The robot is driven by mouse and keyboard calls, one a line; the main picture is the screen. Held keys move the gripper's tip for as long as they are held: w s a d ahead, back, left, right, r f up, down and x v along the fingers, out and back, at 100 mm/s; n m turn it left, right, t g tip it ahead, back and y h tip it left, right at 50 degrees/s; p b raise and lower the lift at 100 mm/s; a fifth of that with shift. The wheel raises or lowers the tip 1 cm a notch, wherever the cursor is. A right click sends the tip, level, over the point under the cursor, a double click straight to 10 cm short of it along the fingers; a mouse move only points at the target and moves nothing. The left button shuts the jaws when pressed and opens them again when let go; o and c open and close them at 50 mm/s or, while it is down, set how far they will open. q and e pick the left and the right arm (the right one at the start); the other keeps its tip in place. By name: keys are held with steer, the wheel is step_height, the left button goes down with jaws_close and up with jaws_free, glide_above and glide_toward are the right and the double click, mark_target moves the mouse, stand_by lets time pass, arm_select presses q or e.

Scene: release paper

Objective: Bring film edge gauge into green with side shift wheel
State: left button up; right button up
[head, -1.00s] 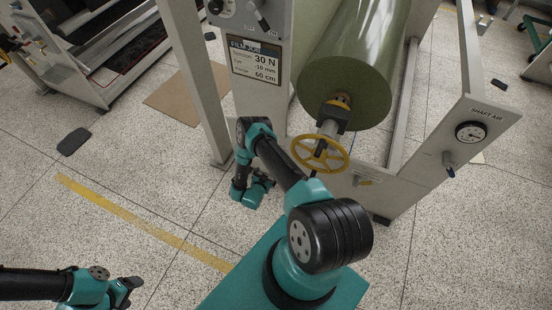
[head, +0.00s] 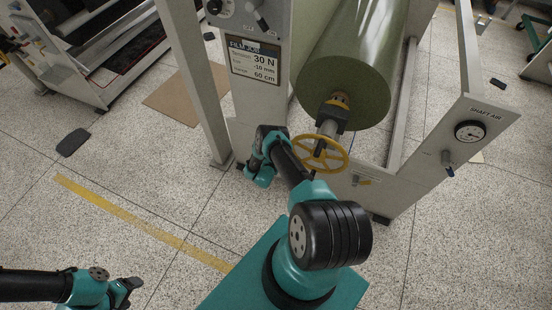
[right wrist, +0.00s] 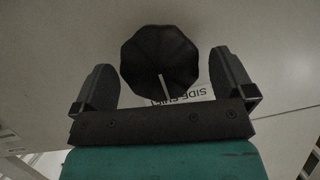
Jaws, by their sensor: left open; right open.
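The side shift wheel (right wrist: 160,62) is a black lobed knob with a white pointer line, seen large in the right wrist view. A partly covered label below it reads SIDE SHIFT. My right gripper (right wrist: 163,78) is open, with one finger on each side of the wheel; I cannot tell whether they touch it. My left gripper (head: 130,286) is open and empty over the floor at lower left. I cannot identify the film edge gauge; a dial (head: 214,6) is cut off at the top.
A job card (head: 254,63) reads 30 N, -10 mm and 60 cm. A yellow handwheel (head: 341,157) stands close to my right arm, below the big green film roll (head: 345,90). A SHAFT AIR dial (head: 469,132) is on the right post.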

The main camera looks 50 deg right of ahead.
steer(key=shift+x, duration=0.85)
steer(key=c, duration=0.9)
